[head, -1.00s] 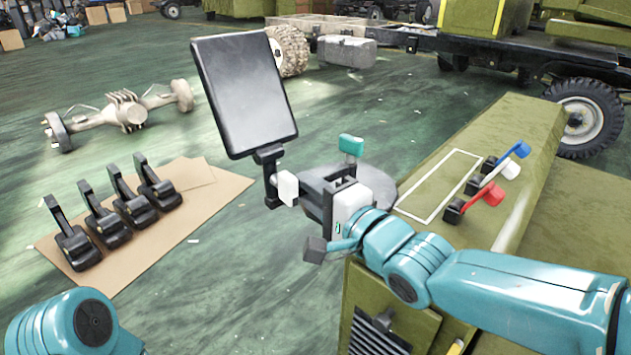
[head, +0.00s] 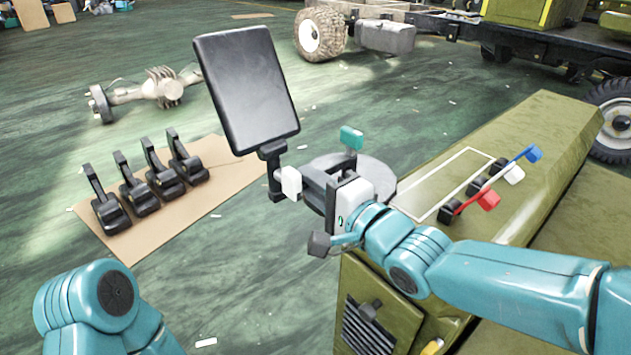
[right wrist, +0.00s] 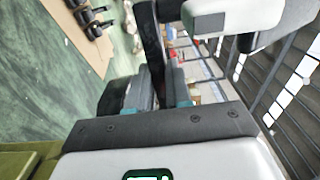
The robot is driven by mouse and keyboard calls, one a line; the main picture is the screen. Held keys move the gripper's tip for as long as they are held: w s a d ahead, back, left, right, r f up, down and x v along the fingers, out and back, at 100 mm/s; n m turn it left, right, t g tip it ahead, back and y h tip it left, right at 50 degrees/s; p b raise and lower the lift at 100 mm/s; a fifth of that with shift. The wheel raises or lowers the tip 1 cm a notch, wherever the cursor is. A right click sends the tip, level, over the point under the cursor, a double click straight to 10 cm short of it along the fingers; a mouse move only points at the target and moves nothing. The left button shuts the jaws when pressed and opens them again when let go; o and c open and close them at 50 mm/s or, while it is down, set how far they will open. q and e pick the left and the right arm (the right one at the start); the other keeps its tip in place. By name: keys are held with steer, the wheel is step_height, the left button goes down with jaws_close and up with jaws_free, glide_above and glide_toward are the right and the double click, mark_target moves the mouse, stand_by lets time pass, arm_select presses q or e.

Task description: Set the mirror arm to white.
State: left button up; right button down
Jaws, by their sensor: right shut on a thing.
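A flat dark mirror (head: 247,88) on a short black stem stands upright, slightly tilted, in the head view. A white block (head: 290,182) sits at the stem, by my right gripper (head: 318,188). My right gripper is shut on the mirror's arm; its fingers hide the exact grip. In the right wrist view, the gripper (right wrist: 160,88) closes around a dark part, with the white block (right wrist: 220,15) beyond. My left gripper is out of view.
A white-outlined rectangle (head: 432,206) marks the fender top beside the levers. Several black pedal-like parts (head: 150,180) stand on cardboard (head: 228,178) at left. An axle (head: 150,92) lies on the green floor behind. A grey round plate (head: 378,178) shows behind the right gripper.

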steer(key=c, duration=1)
jaws_free()
steer(key=shift+c, duration=0.2)
steer(key=p+v, duration=0.4)
steer(key=v, duration=1.2)
steer(key=shift+s, duration=0.2)
